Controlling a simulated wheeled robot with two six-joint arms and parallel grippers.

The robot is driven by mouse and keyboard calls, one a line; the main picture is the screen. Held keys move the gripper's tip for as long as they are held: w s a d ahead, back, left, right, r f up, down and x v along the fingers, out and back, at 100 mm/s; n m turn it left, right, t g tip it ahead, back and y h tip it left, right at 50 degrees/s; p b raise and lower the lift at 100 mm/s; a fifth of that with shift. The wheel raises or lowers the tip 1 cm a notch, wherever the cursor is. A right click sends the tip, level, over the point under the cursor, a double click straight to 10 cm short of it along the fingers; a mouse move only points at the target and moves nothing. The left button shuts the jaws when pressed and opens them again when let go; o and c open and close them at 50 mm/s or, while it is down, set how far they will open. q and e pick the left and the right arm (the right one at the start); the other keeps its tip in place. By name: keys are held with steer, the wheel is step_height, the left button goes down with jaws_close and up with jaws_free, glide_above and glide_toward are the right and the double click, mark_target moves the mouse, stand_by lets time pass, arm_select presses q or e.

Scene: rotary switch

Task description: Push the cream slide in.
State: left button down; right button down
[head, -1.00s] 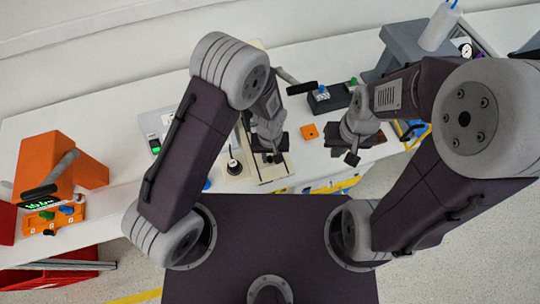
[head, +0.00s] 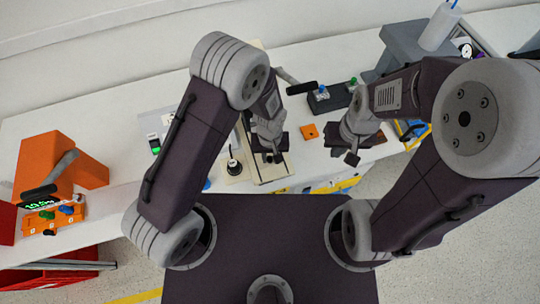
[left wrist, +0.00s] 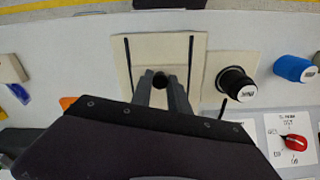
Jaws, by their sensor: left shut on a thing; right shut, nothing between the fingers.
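The cream slide (left wrist: 158,52) is a flat cream plate between two dark parallel grooves in the left wrist view. A small dark round knob (left wrist: 160,80) stands on it. My left gripper (left wrist: 161,86) is shut on this knob, one finger on each side. In the head view the cream slide's panel (head: 273,174) shows below my left gripper (head: 272,155), which partly covers it. My right gripper (head: 352,158) is shut and empty, to the right of the panel and apart from it.
A large black knob (left wrist: 236,83) stands right beside the slide, with a blue knob (left wrist: 293,69) and a red rotary switch (left wrist: 295,142) further right. An orange box with a lit display (head: 42,206) stands far left.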

arm_select(q)
steer(key=w, duration=0.2)
steer(key=w+a, duration=0.1)
steer(key=w, duration=0.1)
steer(key=shift+w+a, duration=0.15)
steer(key=shift+w, duration=0.05)
steer(key=shift+r, duration=0.1)
steer(key=c, duration=1.6)
jaws_free()
steer(key=shift+w, duration=0.1)
steer(key=o, duration=0.3)
steer(key=shift+o, duration=0.2)
steer(key=shift+a, duration=0.1)
